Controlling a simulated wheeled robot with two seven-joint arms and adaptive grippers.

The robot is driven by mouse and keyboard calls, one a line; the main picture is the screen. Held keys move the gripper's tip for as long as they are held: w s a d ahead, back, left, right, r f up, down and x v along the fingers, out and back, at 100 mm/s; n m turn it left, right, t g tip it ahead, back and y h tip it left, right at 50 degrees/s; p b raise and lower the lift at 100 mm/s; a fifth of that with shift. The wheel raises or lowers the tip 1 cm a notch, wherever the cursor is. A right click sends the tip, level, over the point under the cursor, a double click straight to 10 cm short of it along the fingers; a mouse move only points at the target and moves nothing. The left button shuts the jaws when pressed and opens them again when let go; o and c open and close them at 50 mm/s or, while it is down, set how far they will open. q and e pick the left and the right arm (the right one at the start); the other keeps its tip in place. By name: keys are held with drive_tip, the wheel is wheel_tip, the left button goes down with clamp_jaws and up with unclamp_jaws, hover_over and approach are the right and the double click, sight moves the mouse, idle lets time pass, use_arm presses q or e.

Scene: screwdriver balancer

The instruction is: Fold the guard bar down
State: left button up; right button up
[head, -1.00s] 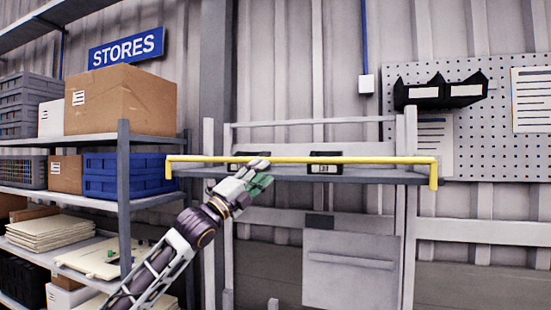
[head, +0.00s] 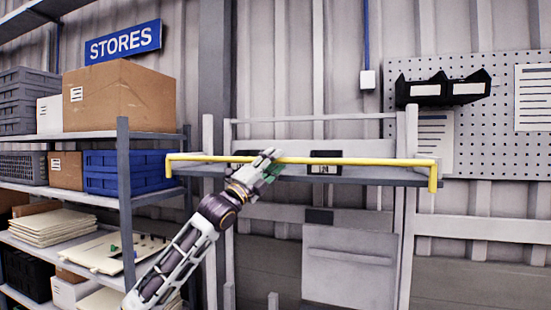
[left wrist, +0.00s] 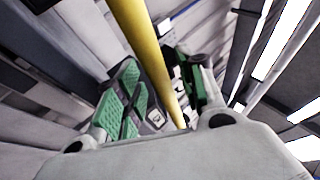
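The yellow guard bar (head: 360,161) runs level across the front of the grey shelf (head: 340,179), with a short bent arm at each end. My left gripper (head: 268,163) is at the bar, left of its middle, and overlaps it in the head view. In the left wrist view the bar (left wrist: 148,55) passes between the two green-padded fingers of the left gripper (left wrist: 160,90). The fingers stand apart on either side of it, and contact with the bar is not clear. My right gripper is not in view.
A rack with a cardboard box (head: 118,95) and a blue crate (head: 128,172) stands at the left. Black bins (head: 443,90) hang on the pegboard at the right. A grey panel (head: 348,265) is below the shelf. Label plates (head: 325,169) sit behind the bar.

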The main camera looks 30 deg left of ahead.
use_arm(q)
drive_tip(key=shift+w+d+r, duration=0.1)
drive_tip(key=shift+w+r, duration=0.2)
drive_tip(key=shift+w, duration=0.15)
clamp_jaws()
idle(0.3)
